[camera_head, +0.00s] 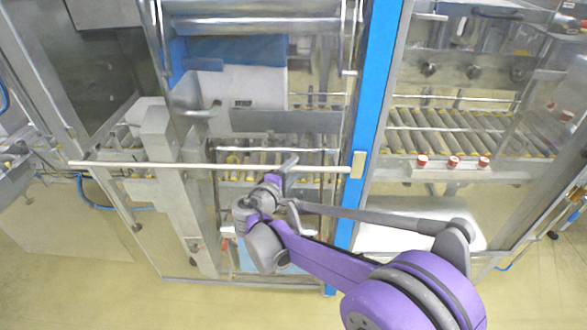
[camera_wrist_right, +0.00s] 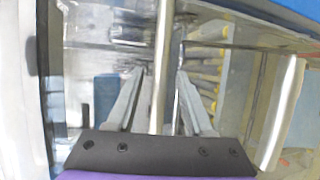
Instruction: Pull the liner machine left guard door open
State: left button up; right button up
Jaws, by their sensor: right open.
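The liner machine's left guard door (camera_head: 275,122) is a clear panel left of the blue post, and it looks shut. A long pale bar (camera_head: 140,164) runs level across the front of it to a beige block (camera_head: 358,164) by the blue post. My right gripper (camera_head: 287,163) is at this bar, near its right part. In the right wrist view my right gripper (camera_wrist_right: 161,72) is open, with a pale rod (camera_wrist_right: 163,50) showing between its two fingers. I cannot tell whether the fingers touch it. My left gripper is not in view.
A blue post (camera_head: 377,70) stands right of the door. Roller conveyors show behind the clear panels. Red knobs (camera_head: 454,161) sit on the right section. A second pale rod (camera_wrist_right: 280,110) is at the right of the wrist view. The floor in front is clear.

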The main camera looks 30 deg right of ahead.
jog(key=shift+w+d+f, duration=0.1)
jog(key=shift+w+d, duration=0.2)
jog(key=shift+d, duration=0.1)
grip_shut()
dwell(1.3)
